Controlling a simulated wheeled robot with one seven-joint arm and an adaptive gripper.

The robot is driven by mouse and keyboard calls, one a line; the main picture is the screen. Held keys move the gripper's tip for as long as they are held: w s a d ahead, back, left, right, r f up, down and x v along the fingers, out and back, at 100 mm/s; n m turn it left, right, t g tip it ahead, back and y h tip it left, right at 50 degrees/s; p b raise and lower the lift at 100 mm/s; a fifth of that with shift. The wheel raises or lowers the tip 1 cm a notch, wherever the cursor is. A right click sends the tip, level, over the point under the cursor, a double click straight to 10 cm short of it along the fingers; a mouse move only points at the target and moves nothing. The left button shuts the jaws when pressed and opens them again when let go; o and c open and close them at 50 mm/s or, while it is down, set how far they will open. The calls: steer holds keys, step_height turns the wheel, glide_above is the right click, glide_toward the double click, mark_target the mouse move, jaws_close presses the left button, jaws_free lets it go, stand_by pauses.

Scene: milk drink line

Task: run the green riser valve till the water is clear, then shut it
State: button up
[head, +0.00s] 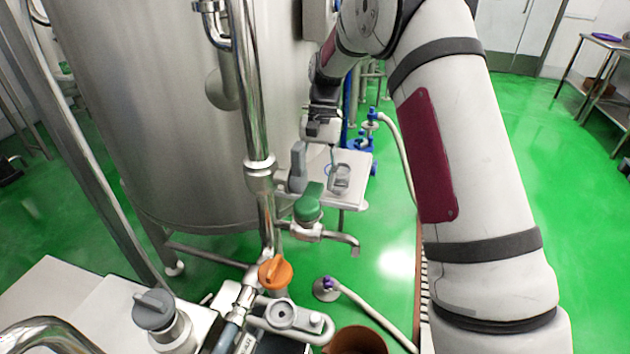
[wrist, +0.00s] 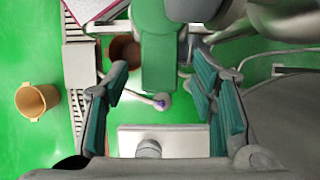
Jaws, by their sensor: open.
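The green riser valve (head: 308,205) sits on the steel pipework beside the big tank, with a bent spout (head: 345,238) to its right. I see no stream at the spout. In the wrist view a long green handle (wrist: 158,50) shows ahead, in the gap between the two teal-padded fingers. My gripper (wrist: 160,78) is open and empty. In the head view my gripper (head: 322,128) hangs above and behind the green valve, and its fingers are hard to make out. I cannot tell whether a finger touches the handle.
An orange valve (head: 273,274) and grey-handled valve (head: 153,310) stand nearer on the pipework. A brown bucket (head: 357,341) is at the bottom. A white stand (head: 352,166) holds a small clear vessel (head: 338,178). A purple-tipped hose (head: 345,291) lies on the green floor. A tan bucket (wrist: 36,100) stands left.

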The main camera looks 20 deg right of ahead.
steer(key=shift+x, duration=0.75)
steer(key=shift+c, duration=0.6)
jaws_close()
steer(key=shift+s+d+m+t+y+p, duration=0.2)
steer(key=shift+s+d+m+p, duration=0.1)
steer(key=shift+m, duration=0.4)
steer(key=shift+s+d+m+t+y+p, duration=0.1)
steer(key=shift+s+d+m+y+p, duration=0.15)
steer(key=shift+m, duration=0.45)
steer(key=shift+s+d+m+t+y+p, duration=0.25)
steer(key=shift+s+m+p, duration=0.1)
steer(key=shift+m, duration=0.4)
steer(key=shift+s+d+m+t+y+p, duration=0.1)
steer(key=shift+s+d+m+t+p, duration=0.2)
steer(key=shift+m, duration=0.45)
